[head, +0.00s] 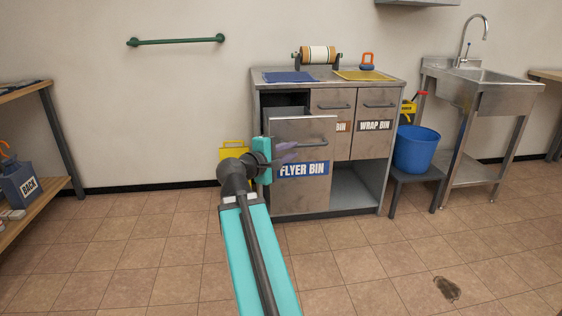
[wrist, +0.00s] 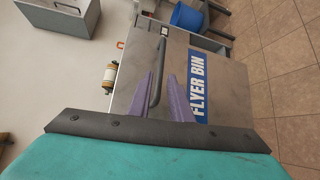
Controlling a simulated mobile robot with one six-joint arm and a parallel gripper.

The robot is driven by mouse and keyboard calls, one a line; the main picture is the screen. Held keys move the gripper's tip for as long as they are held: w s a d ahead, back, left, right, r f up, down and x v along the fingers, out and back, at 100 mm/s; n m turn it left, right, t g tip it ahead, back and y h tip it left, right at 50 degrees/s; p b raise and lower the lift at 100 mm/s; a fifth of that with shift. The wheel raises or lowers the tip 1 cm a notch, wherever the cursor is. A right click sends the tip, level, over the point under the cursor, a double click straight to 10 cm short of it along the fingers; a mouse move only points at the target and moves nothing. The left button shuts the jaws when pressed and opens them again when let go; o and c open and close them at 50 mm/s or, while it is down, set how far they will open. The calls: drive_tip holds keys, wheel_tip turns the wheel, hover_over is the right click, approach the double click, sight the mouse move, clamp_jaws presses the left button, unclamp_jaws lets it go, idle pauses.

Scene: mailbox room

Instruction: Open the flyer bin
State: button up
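The flyer bin (head: 297,191) is the left front of the metal cabinet, with a blue "FLYER BIN" label. Its front stands forward of the cabinet, and a dark gap shows above and behind it. Its bar handle (wrist: 159,62) runs near the top edge of the panel. My gripper (wrist: 162,76) is at this panel, its two purple fingers apart. The handle lies at the fingertips, close to the left finger in the wrist view; I cannot tell whether they touch.
The wrap bin (head: 371,144) and another bin beside it are shut. A blue bucket (head: 416,150) stands on a low stool to the right, beside a sink (head: 485,78). A shelf (head: 58,140) is at the left. The tiled floor in front is mostly clear.

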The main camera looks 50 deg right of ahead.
drive_tip(key=a+b, duration=0.2)
drive_tip(key=b, duration=0.1)
drive_tip(key=a+b, duration=0.1)
drive_tip(key=a, duration=0.1)
drive_tip(key=shift+s+a+r+b, duration=0.1)
drive_tip(key=shift+r+b, duration=0.15)
drive_tip(key=shift+b, duration=0.1)
idle(0.6)
